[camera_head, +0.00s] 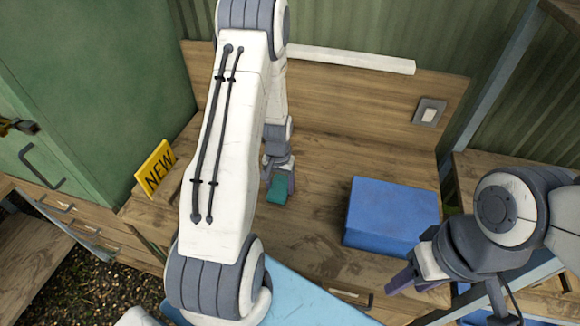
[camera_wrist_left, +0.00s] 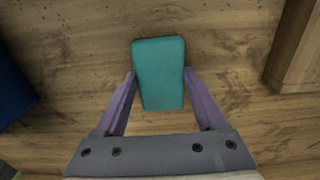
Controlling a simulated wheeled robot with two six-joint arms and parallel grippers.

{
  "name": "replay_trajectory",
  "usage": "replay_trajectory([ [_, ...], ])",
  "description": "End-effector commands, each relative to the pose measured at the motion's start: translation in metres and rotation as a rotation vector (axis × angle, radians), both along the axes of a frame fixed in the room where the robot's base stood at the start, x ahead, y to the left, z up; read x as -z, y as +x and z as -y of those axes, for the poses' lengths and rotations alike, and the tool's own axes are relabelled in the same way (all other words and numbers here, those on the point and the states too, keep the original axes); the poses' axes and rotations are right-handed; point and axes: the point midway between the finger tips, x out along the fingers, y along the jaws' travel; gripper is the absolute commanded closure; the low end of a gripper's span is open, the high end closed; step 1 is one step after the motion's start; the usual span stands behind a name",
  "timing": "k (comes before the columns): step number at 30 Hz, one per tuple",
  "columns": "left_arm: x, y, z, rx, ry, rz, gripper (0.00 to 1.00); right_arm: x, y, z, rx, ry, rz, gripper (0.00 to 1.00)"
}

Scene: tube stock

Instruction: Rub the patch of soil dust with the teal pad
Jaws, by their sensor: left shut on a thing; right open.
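The teal pad (camera_head: 278,190) is at the lower end of my left arm, over the wooden bench top (camera_head: 330,200). My left gripper (camera_wrist_left: 160,82) is shut on the teal pad (camera_wrist_left: 160,75), with one purple finger on each side of it. I cannot tell whether the pad touches the wood. No soil dust patch stands out clearly; small dark specks (camera_wrist_left: 105,22) show on the wood in the left wrist view, and I cannot tell if they are soil. My left arm hides part of the bench. My right gripper (camera_head: 408,284) is open and empty near the bench's front right.
A blue box (camera_head: 392,215) stands on the bench to the right of the pad. A yellow NEW sign (camera_head: 156,168) stands at the left end, beside a green cabinet (camera_head: 100,100). A wooden back panel with a switch (camera_head: 429,112) closes the rear. Bare wood lies between pad and box.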

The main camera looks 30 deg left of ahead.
Motion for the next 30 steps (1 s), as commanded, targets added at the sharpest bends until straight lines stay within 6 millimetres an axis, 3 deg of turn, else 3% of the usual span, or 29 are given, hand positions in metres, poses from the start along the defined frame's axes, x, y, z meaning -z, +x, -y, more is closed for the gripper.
replay_trajectory([
  [6, 0.000, -0.003, 0.012, -0.011, -0.001, -0.002, 0.80, -0.001, 0.000, 0.000, 0.000, 0.000, 0.000, 0.51],
  [11, -0.030, -0.001, 0.013, -0.010, 0.001, 0.003, 0.80, -0.017, 0.000, 0.000, 0.001, 0.000, 0.000, 0.51],
  [30, -0.082, 0.001, 0.019, 0.001, 0.000, 0.000, 0.80, -0.061, 0.000, 0.000, -0.005, 0.000, 0.000, 0.51],
])
